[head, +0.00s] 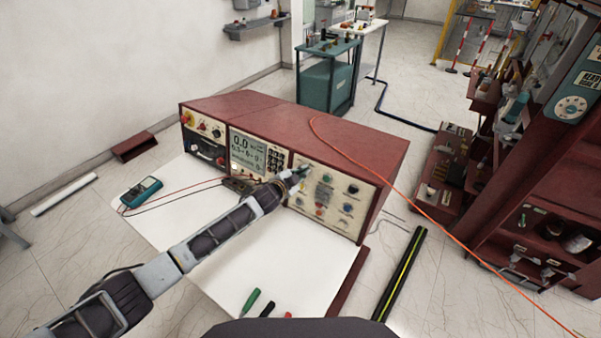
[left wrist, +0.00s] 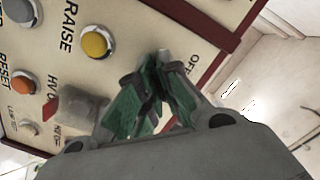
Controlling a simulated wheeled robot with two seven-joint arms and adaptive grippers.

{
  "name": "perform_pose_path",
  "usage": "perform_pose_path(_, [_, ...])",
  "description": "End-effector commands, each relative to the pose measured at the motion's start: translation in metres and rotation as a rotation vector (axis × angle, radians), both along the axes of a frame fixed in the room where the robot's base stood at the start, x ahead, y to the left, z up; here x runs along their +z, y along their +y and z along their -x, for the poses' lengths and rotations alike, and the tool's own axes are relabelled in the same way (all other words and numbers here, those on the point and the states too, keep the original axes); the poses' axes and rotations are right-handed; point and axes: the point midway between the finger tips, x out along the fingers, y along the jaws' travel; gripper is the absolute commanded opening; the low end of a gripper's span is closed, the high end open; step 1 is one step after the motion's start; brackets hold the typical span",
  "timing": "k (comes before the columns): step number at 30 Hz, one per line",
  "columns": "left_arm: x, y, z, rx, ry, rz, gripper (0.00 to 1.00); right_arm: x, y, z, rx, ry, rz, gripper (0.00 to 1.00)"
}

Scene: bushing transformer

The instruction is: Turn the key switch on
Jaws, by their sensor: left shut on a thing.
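The key switch (left wrist: 164,54) shows in the left wrist view as a small grey metal piece on the cream panel (left wrist: 130,65), beside a label that reads like "OFF". My left gripper (left wrist: 160,72), with green finger pads, is shut on it, and the pads hide most of it. In the head view my left gripper (head: 301,172) is at the upper left part of the right-hand panel (head: 338,200) of the red console (head: 300,130). The key switch is hidden there behind the gripper. My right gripper is not in view.
The left wrist view shows a yellow button (left wrist: 96,43), an orange button (left wrist: 22,87) and a red switch (left wrist: 50,108) near the gripper. A multimeter (head: 141,192) and screwdrivers (head: 251,301) lie on the white tabletop (head: 265,255). An orange cable (head: 420,205) crosses the console's top.

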Motion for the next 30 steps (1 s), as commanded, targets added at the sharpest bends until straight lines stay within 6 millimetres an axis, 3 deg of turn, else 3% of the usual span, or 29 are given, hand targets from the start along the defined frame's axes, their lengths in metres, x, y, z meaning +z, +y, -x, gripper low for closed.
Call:
perform_pose_path(3, [-0.001, 0.000, 0.000, -0.001, 0.000, -0.002, 0.00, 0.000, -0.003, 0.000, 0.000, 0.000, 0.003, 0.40])
perform_pose_path(4, [-0.001, 0.000, 0.000, -0.001, 0.000, -0.002, 0.08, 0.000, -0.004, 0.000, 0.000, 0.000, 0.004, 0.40])
perform_pose_path(9, [0.000, 0.000, 0.000, -0.001, 0.000, -0.001, 0.28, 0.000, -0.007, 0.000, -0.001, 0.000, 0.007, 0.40])
perform_pose_path(30, [0.003, 0.008, 0.012, 0.000, 0.002, 0.000, 0.28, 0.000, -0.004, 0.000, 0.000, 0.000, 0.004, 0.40])
